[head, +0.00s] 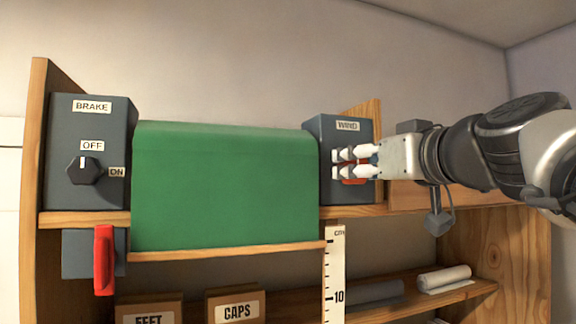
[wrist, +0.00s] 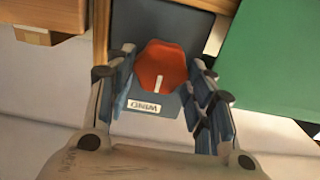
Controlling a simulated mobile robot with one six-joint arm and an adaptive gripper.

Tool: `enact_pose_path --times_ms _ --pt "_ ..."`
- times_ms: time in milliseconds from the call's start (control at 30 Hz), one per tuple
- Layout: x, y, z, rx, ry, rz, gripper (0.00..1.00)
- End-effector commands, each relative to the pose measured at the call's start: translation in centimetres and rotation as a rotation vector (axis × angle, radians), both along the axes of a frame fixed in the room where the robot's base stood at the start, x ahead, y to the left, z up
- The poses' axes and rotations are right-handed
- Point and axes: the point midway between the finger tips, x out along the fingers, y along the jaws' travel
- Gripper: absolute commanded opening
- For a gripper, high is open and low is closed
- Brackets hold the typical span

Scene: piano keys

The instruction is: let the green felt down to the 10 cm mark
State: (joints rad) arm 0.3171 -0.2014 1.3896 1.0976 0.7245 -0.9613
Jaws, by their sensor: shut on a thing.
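The green felt (head: 225,185) hangs over the front between two grey boxes. Its lower edge ends at a wooden strip (head: 230,252), level with the top part of the white cm scale (head: 335,270), well above the 10 mark. My gripper (head: 358,163) is shut on the red WIND knob (wrist: 160,68) on the right grey box (head: 330,135). In the wrist view the knob sits between the fingers, its white line toward the WIND label. On the left box, the black BRAKE knob (head: 86,171) has its white line up, toward OFF.
A red lever (head: 104,260) hangs below the left box. A wooden side board (head: 500,260) stands at right.

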Motion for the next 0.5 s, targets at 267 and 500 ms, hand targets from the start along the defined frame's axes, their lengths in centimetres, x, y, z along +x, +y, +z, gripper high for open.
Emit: enact_pose_path --times_ms 267,500 --pt "0.04 -0.08 -0.06 0.104 0.033 0.000 0.25" --pt "0.07 -0.20 -0.07 0.292 0.093 0.000 0.25"
